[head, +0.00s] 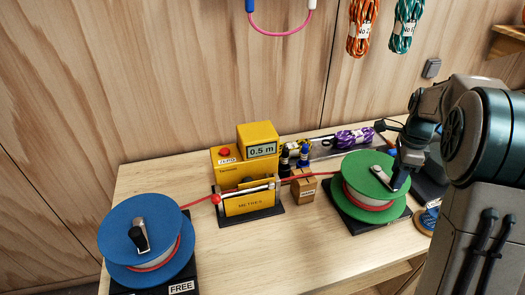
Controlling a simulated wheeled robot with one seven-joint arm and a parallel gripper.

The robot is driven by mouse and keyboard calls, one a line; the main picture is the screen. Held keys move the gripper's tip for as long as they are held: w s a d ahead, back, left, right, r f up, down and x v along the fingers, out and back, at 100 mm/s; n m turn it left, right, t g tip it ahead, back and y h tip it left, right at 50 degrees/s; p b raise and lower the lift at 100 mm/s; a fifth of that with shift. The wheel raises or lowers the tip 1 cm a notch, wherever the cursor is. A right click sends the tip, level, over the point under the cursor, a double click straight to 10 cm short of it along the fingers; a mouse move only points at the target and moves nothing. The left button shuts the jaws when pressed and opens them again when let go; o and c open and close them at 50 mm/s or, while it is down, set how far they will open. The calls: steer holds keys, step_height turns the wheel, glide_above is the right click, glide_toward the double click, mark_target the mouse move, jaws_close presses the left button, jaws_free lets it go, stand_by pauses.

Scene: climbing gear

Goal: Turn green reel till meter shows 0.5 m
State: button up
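The green reel (360,178) stands on a dark base at the right of the table, with red cord wound on it. My gripper (398,180) is at the right part of its top, by the dark crank handle; whether its fingers are shut on the handle is hard to see. The yellow meter (258,137) reads 0.5 m on its display. The red cord (307,178) runs from the green reel through the meter to the blue reel (118,232) at the left. The blue reel has a black handle and a base labelled FREE.
A small cardboard box (303,189) stands between the meter and the green reel. A purple rope bundle (354,138) lies behind. Orange (361,28) and teal (404,28) ropes hang on the wooden wall. The table (290,250) is clear in front.

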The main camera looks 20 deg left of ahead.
step_height(320, 180, up, 14)
steer(key=shift+b, duration=0.4)
steer(key=s+f+n+t, duration=0.1)
steer(key=s+f+n, duration=0.3)
steer(key=s+n, duration=0.5)
steer(key=s+f+n+t, duration=0.2)
steer(key=s+f+n, duration=0.3)
steer(key=s, duration=1.4)
steer(key=n, duration=0.3)
steer(key=shift+s+a+n, duration=0.2)
steer(key=shift+s+n, duration=0.1)
steer(key=shift+n, duration=0.1)
